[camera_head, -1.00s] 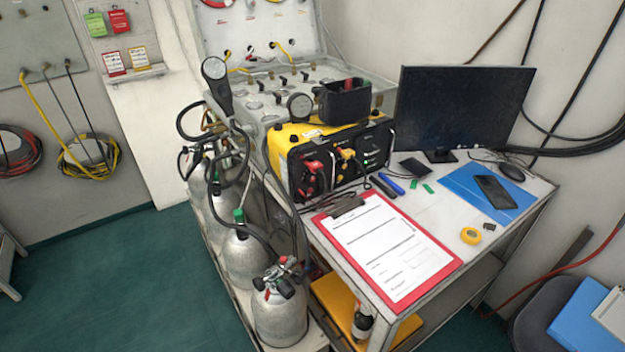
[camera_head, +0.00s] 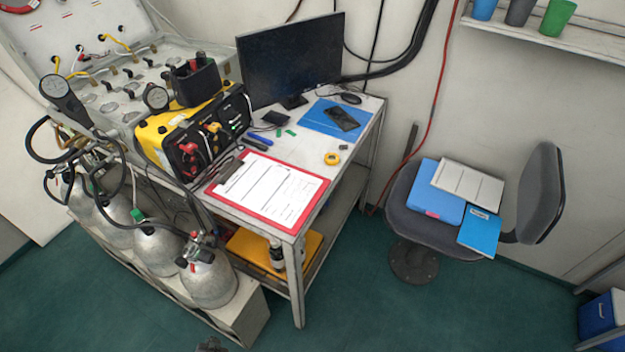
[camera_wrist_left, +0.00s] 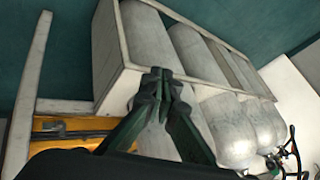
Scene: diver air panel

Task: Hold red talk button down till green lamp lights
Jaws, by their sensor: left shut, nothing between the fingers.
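The yellow and black comms box (camera_head: 168,128) stands on the table at the left. Its black front panel has a red part (camera_head: 189,150) and a yellow-orange part (camera_head: 213,128). At this size I cannot tell which part is the talk button. Small whitish-green marks (camera_head: 234,126) show on the panel's right side; I cannot tell whether a lamp is lit. My left gripper (camera_wrist_left: 157,82) is shut and empty in the left wrist view, with grey cylinders in a white rack behind it. It is well away from the panel. My right gripper is not in view.
Grey gas cylinders (camera_head: 206,277) with valves and hoses stand in front of the table's left end. A red clipboard (camera_head: 283,222), monitor (camera_head: 290,62) and tape roll (camera_head: 331,159) are on the table. A chair (camera_head: 541,190) stands at right.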

